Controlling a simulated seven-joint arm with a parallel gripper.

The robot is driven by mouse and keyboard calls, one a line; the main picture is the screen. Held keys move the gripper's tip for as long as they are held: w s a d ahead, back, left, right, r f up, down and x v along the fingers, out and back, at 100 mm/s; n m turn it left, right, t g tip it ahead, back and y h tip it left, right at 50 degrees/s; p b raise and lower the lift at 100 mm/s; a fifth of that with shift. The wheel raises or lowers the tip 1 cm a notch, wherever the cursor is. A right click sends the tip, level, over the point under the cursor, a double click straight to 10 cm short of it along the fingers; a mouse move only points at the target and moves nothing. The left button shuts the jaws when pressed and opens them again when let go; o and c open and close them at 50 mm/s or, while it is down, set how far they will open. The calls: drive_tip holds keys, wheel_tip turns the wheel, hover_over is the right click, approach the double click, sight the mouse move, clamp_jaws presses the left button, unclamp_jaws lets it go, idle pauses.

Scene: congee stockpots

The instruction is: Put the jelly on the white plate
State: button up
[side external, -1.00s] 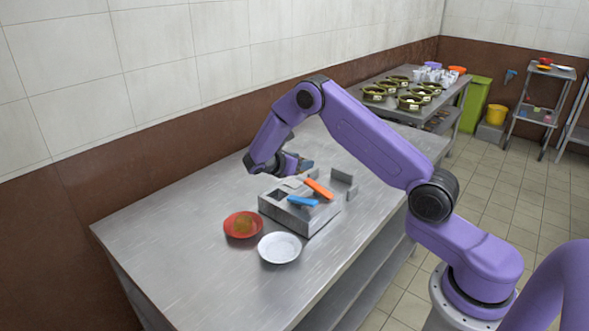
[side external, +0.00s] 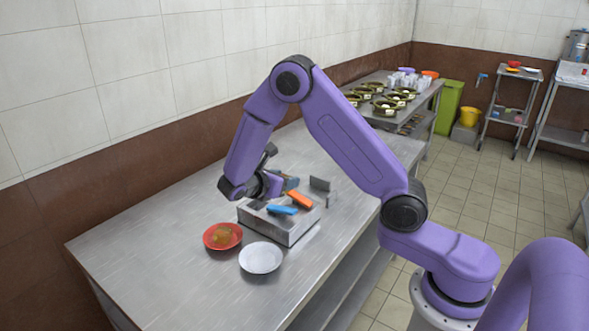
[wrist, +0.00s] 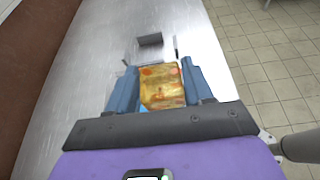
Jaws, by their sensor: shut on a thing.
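My gripper (wrist: 161,88) is shut on a yellow-gold, box-shaped thing with reddish marks, which I take to be the jelly (wrist: 162,84); it sits between the two blue-grey fingers in the wrist view. In the side view my gripper (side external: 289,184) is over the back of a metal caddy, and the held jelly is mostly hidden. The white plate (side external: 261,258) lies empty on the steel table, in front and to the left of my gripper, apart from it.
A red bowl (side external: 222,237) with something orange-brown in it stands left of the plate. The metal caddy (side external: 290,232), with blue (side external: 281,210) and orange (side external: 299,200) handled items on top, stands beside the plate. The table (side external: 160,240) is clear at left.

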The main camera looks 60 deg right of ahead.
drive_tip(key=n+t, duration=0.1)
hover_over(250, 271)
drive_tip(key=d, duration=0.5)
wheel_tip(250, 271, down, 3)
drive_tip(key=shift+w+f, duration=0.15)
drive_tip(key=shift+f, duration=2.15)
drive_tip(key=shift+w+f, duration=0.15)
drive_tip(key=shift+f, duration=2.15)
drive_tip(key=shift+w+f, duration=0.15)
drive_tip(key=shift+f, duration=2.15)
drive_tip(key=shift+f, duration=0.4)
drive_tip(key=o, duration=1.1)
drive_tip(key=shift+c, duration=1.2)
drive_tip(key=shift+a, duration=0.1)
drive_tip(key=shift+v, duration=2.5)
